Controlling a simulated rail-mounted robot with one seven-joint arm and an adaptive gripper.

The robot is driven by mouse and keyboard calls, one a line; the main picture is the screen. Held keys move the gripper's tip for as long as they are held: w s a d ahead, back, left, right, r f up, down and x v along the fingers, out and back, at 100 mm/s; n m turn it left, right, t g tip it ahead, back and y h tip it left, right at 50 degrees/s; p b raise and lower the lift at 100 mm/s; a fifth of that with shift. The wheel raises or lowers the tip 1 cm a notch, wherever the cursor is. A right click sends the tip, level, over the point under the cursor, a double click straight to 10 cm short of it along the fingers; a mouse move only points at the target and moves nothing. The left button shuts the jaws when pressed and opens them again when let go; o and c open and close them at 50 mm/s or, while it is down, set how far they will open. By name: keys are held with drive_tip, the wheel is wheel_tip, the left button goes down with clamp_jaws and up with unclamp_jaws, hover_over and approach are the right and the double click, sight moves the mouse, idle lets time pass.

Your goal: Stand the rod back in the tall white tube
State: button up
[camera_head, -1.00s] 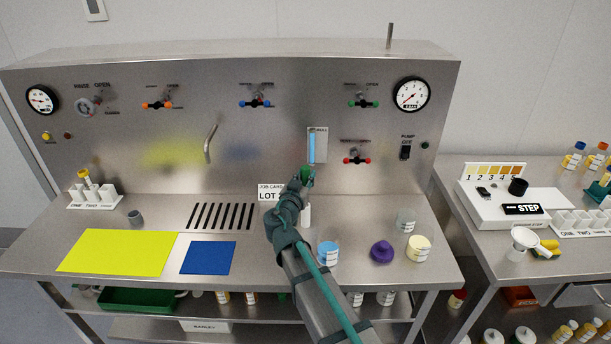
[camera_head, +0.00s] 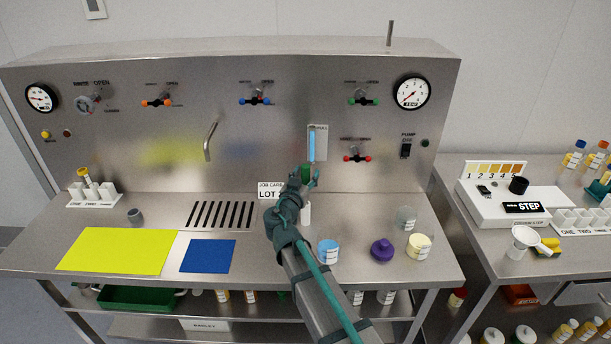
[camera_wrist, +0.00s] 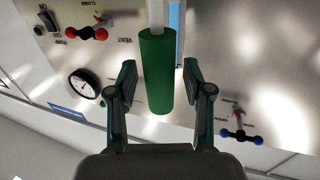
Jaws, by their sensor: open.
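The rod's green handle (camera_wrist: 157,72) stands between the parted fingers of my gripper (camera_wrist: 159,80) in the wrist view, with a gap on each side. In the head view the green handle (camera_head: 306,173) is upright at my open gripper (camera_head: 305,178), directly above the tall white tube (camera_head: 306,213). My arm and gripper hide part of the tube and the rod between them. A pale narrow shaft continues from the handle in the wrist view; I cannot tell how deep it sits in the tube.
The steel panel behind has a blue sight strip (camera_head: 312,145) and a red-handled valve (camera_head: 357,158) near my gripper. A blue-lidded jar (camera_head: 328,252), a purple object (camera_head: 382,251) and a cream jar (camera_head: 419,247) stand to the right. A slotted drain (camera_head: 222,215) lies left.

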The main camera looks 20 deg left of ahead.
drive_tip(key=shift+r+p, duration=0.3)
drive_tip(key=s+b, duration=0.5)
drive_tip(key=s, duration=0.7)
drive_tip(key=shift+d+f, duration=0.2)
